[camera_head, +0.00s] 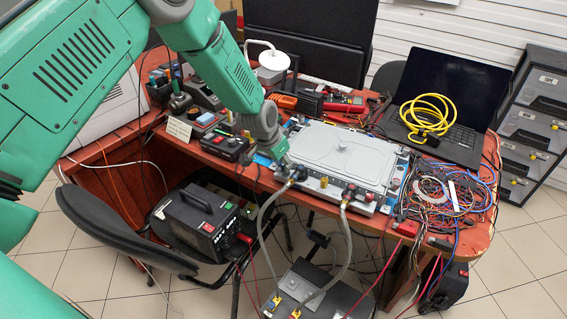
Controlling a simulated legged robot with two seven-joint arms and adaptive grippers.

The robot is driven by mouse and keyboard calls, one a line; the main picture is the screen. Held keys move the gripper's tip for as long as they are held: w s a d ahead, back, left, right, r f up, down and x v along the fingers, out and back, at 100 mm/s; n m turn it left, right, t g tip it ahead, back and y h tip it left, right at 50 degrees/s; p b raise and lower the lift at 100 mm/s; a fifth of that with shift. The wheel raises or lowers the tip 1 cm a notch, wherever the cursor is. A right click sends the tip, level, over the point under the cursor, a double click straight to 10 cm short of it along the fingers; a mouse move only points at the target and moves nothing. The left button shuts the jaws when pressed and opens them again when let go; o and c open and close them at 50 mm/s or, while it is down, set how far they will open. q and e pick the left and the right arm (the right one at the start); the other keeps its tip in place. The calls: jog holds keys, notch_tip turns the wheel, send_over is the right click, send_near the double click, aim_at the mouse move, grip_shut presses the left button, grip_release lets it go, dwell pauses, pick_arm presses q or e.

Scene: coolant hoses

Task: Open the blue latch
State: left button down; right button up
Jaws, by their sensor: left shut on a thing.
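A silver metal case (345,154) with a raised lid lies on the red-brown table. My left gripper (282,168) comes down from the upper left onto the case's left front corner. It is shut on a small part there, which it mostly hides. A bit of blue, the blue latch (263,161), shows right beside its fingers. A black hose connector (299,173) sits just right of the fingertips at the case's front edge. Another blue piece (394,187) shows at the case's right front. My right gripper is not in view.
Two grey hoses (344,232) hang from the case's front to a dark unit (318,290) on the floor. A black power box (203,220) rests on a chair (125,232) at the left. Tangled wires (445,195) and a laptop (448,110) crowd the table's right.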

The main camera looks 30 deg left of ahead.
pick_arm(q)
jog(key=c, duration=1.7)
grip_release()
jog(key=v, duration=1.1)
jog(key=shift+a+r, duration=0.15)
jog(key=shift+r, duration=0.2)
jog(key=shift+s, duration=0.1)
